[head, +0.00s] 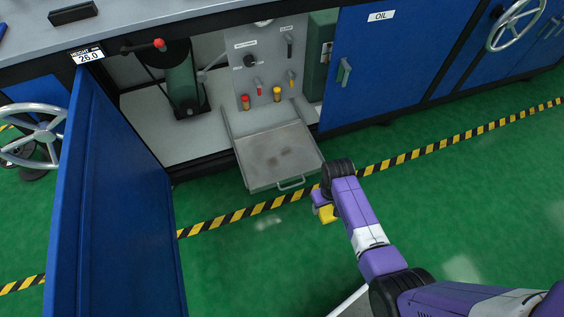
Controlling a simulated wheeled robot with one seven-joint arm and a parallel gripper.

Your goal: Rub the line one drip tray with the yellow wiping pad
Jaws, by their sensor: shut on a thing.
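The drip tray (262,175) is a shallow grey metal tray, pulled out from the open cabinet, with a handle on its front edge. Dark smudges show on its floor. My gripper (323,210) is low at the right of the tray's front corner, outside the tray and apart from it. It is shut on the yellow wiping pad (328,215), which shows as a small yellow block below it. The fingers are partly hidden by my purple arm.
An open blue door (115,205) stands left of the tray. A closed blue door (385,65) marked OIL is at the right. A grey panel (262,65) with red and yellow valves and a green cylinder (181,80) are inside the cabinet. Green floor in front is clear.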

